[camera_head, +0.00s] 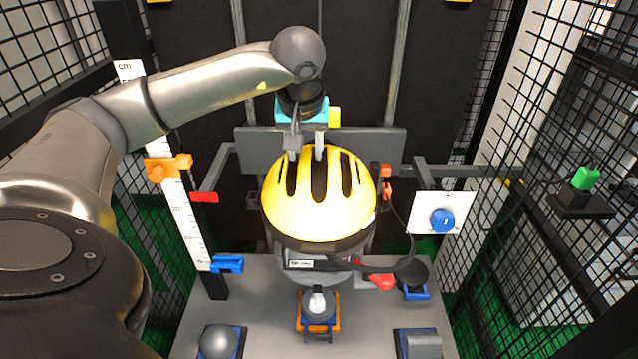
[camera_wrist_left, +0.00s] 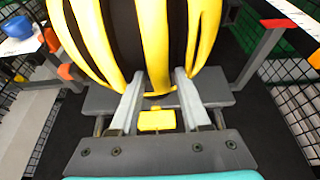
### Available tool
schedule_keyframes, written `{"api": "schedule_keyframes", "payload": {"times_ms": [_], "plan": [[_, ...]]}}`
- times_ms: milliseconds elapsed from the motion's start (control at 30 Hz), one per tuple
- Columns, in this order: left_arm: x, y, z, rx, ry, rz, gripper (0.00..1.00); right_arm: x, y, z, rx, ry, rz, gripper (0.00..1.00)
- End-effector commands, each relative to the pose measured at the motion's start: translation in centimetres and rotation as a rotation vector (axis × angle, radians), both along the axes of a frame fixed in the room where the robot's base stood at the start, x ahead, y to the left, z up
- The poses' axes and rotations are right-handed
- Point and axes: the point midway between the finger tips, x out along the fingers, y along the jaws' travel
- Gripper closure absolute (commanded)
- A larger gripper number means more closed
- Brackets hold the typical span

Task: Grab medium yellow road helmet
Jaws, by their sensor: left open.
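The yellow road helmet (camera_head: 325,215) with dark vents sits in the middle of the tower in the head view, on top of a grey support. In the left wrist view the helmet (camera_wrist_left: 152,40) fills the upper middle. My left gripper (camera_head: 306,150) is at the helmet's far upper edge, pointing down. Its two fingers (camera_wrist_left: 157,85) are apart, with the helmet's edge at or between their tips. I cannot tell whether they touch it. My right gripper is not in view.
Black mesh walls (camera_head: 555,120) stand at both sides. A vertical ruler (camera_head: 185,215) with an orange clamp (camera_head: 167,167) is on the left. Several anvils, including a hemisphere (camera_head: 217,341), sit on the grey base plate (camera_head: 262,300).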

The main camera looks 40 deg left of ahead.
Motion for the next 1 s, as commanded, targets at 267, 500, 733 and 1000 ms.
{"api": "schedule_keyframes", "payload": {"times_ms": [267, 500, 733, 1000], "plan": [[-0.02, -0.04, 0.04, -0.001, 0.001, 0.0, 0.73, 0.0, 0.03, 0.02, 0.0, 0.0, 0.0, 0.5], [-0.02, -0.05, 0.06, -0.001, 0.0, 0.0, 1.0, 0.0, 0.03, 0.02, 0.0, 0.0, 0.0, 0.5], [-0.02, -0.05, 0.07, -0.001, 0.0, 0.0, 1.0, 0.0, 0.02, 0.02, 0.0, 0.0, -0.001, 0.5], [-0.02, -0.05, 0.07, -0.001, 0.001, 0.0, 1.0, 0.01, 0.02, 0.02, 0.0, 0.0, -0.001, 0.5]]}}
